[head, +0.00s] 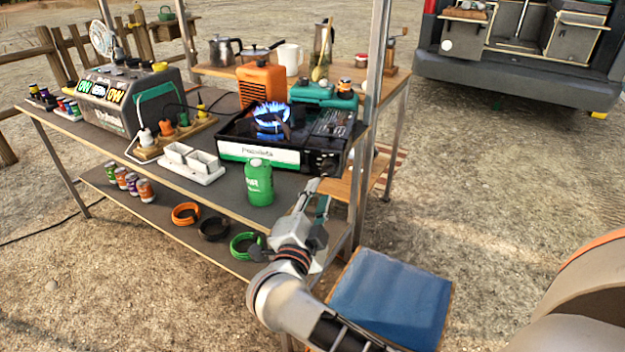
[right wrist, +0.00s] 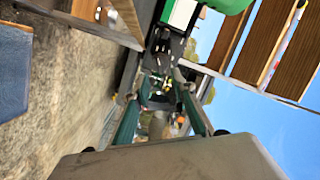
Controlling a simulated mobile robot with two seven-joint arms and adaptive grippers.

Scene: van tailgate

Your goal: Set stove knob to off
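The camping stove (head: 284,148) stands on the upper table with a blue flame (head: 270,118) burning on its burner. Its dark control knob (head: 325,164) is on the front right; its setting is too small to read. My right gripper (head: 319,190) points up at the stove's front right corner, just in front of and below the knob. In the right wrist view, its teal fingers (right wrist: 162,88) are apart with nothing clearly between them, and the stove's dark front (right wrist: 165,45) lies beyond the tips. Whether a finger touches the knob I cannot tell. My left gripper is out of view.
A green canister (head: 259,183) stands left of my right gripper, in front of the stove. White containers (head: 192,162) and an orange box (head: 262,82) are near the stove. A table post (head: 371,100) rises right of it. A blue-topped box (head: 390,298) is below my arm.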

